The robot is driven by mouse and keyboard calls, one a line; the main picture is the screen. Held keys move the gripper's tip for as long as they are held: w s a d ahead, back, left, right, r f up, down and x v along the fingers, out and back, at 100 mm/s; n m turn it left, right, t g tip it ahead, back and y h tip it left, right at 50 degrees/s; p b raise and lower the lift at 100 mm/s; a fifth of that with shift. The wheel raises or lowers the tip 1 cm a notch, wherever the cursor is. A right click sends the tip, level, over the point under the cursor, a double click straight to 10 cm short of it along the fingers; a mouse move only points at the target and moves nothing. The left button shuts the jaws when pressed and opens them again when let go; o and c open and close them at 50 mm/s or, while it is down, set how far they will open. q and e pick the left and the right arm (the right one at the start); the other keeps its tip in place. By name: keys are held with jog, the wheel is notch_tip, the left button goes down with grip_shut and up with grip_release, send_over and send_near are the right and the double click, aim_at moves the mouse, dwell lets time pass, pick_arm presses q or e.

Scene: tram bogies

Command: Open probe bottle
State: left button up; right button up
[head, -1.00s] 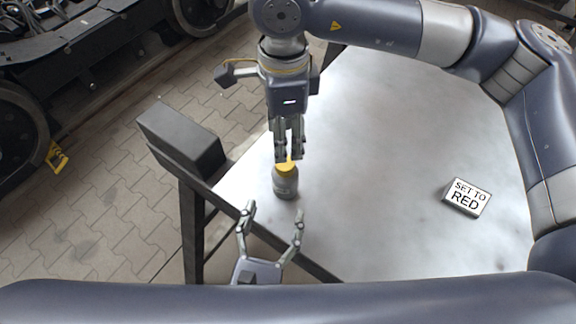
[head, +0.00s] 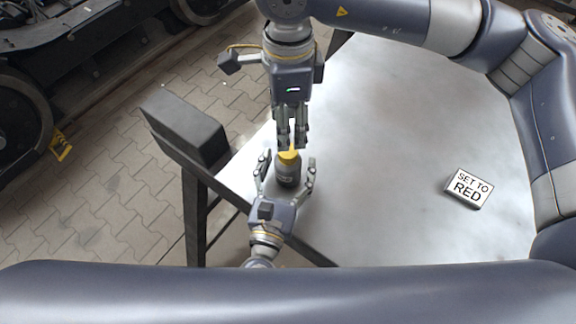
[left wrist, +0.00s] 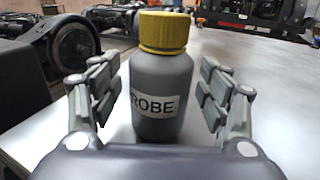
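The probe bottle (head: 288,176) stands upright near the table's left edge. It is dark grey with a yellow cap (left wrist: 164,32) and a white label reading "ROBE" in the left wrist view. The cap is on the bottle. My left gripper (head: 287,163) is open, with one finger on each side of the bottle body; the left wrist view shows narrow gaps on both sides. My right gripper (head: 292,146) points down over the cap in the head view, its fingers close together. No right finger touches the cap in the left wrist view. Its exact opening is unclear.
A sign block reading "SET TO RED" (head: 468,188) lies on the right of the metal table (head: 390,150). A dark beam (head: 188,125) stands at the table's left corner. Bogie wheels (head: 20,120) are beyond the paved floor. The table's middle is clear.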

pick_arm(q)
grip_shut()
pick_arm(e)
jog(key=m, duration=1)
jog(key=shift+m, duration=0.3)
jog(key=m, duration=1.1)
jog(key=shift+m, duration=0.4)
jog(key=shift+f, duration=4)
jog(key=shift+c, duration=0.3)
